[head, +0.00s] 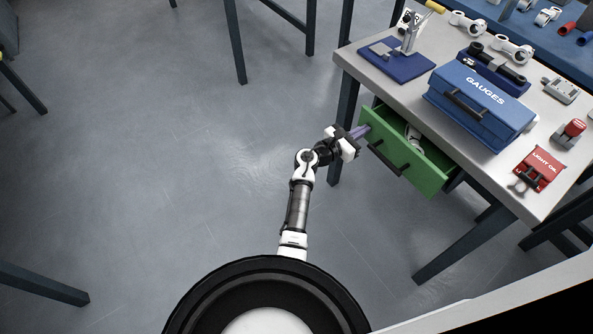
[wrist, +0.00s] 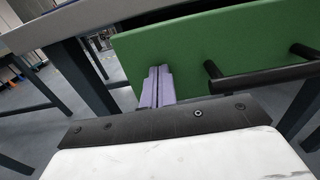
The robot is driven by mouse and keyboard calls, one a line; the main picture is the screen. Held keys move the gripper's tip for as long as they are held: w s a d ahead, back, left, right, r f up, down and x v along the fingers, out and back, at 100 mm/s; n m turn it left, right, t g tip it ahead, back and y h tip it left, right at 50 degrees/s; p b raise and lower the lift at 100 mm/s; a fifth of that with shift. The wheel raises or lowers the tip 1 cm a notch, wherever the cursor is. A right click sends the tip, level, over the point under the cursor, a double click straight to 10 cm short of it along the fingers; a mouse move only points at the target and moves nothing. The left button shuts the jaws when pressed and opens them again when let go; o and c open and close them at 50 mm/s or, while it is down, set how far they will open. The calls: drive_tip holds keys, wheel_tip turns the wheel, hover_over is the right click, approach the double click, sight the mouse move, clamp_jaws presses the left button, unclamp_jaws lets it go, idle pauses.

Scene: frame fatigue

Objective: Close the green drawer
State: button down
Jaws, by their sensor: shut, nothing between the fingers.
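The green drawer (head: 432,179) hangs under the workbench top and is pulled out, with its inside showing in the head view. Its dark bar handle (head: 388,158) is on the front face. In the wrist view the green front (wrist: 220,48) fills the upper right, with the handle (wrist: 262,78) at the right. My gripper (head: 361,131) is at the left end of the drawer front. Its purple fingers (wrist: 157,85) are shut together and empty, with the tips close to the green panel left of the handle. I cannot tell if they touch it.
The workbench (head: 513,190) carries a blue GAUGES box (head: 480,105), a red LIGHT OIL can (head: 538,168) and a blue-based stand (head: 400,68). A white part (head: 414,138) lies in the drawer. Dark table legs (head: 345,110) stand nearby. Floor to the left is clear.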

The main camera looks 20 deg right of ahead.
drive_tip(key=b+x, duration=0.1)
drive_tip(key=x, duration=0.4)
drive_tip(key=shift+d+f, duration=0.1)
drive_tip(key=shift+w+d+b, duration=0.1)
drive_tip(key=shift+d+b, duration=0.1)
drive_tip(key=shift+b, duration=0.1)
drive_tip(key=shift+w+r, duration=0.1)
drive_tip(key=shift+r, duration=0.2)
drive_tip(key=shift+d+r, duration=0.15)
